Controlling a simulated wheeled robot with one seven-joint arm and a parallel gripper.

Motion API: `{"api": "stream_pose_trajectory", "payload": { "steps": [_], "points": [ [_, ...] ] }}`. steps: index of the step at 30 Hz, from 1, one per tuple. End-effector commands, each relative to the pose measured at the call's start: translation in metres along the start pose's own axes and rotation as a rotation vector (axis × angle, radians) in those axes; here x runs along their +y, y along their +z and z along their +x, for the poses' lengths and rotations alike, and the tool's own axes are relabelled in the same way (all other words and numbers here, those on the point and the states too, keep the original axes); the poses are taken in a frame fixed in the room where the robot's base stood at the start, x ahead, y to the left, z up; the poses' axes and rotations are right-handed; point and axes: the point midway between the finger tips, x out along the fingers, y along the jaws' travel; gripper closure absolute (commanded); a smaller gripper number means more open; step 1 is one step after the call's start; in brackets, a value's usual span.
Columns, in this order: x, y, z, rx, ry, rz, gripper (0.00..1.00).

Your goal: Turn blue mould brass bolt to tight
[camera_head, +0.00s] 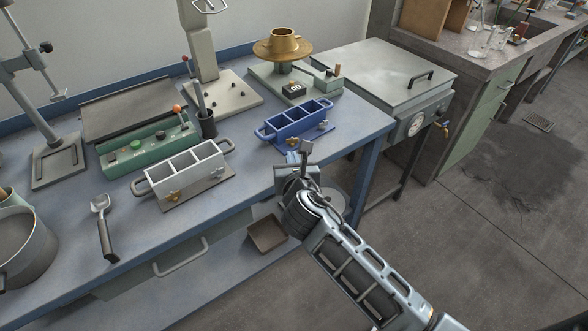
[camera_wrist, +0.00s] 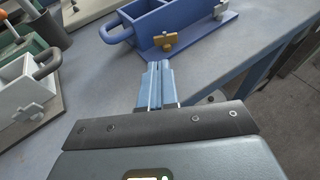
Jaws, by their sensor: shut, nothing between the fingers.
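The blue mould (camera_head: 270,133) is a long three-compartment box with end handles, near the bench's right edge. Its brass bolt (camera_wrist: 166,41) has a winged head and sits low on the side facing me; the bolt also shows in the head view (camera_head: 292,142). A silver bolt (camera_wrist: 221,9) sits to its right on the same side. My gripper (camera_wrist: 157,66) is shut and empty. Its fingertips point at the mould, just short of the brass bolt, with a small gap visible in the wrist view. How far the bolt is turned cannot be told.
A white mould (camera_head: 160,183) with brass and silver bolts stands to the left, beside a green control box (camera_head: 145,146). A brass pan (camera_head: 283,47) on a stand is behind the blue mould. Bare bench surface lies in front of the blue mould.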

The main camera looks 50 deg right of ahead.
Motion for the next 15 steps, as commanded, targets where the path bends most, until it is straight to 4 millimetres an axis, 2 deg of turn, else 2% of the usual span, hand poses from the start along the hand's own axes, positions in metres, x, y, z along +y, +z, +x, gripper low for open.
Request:
{"api": "stream_pose_trajectory", "payload": {
  "steps": [1,6,15],
  "points": [
    [0.000,0.001,0.010,-0.002,-0.002,0.002,1.00],
    [0.000,0.009,0.031,-0.001,-0.001,0.002,1.00],
    [0.000,0.012,0.044,-0.001,0.001,0.001,1.00]
  ]
}}
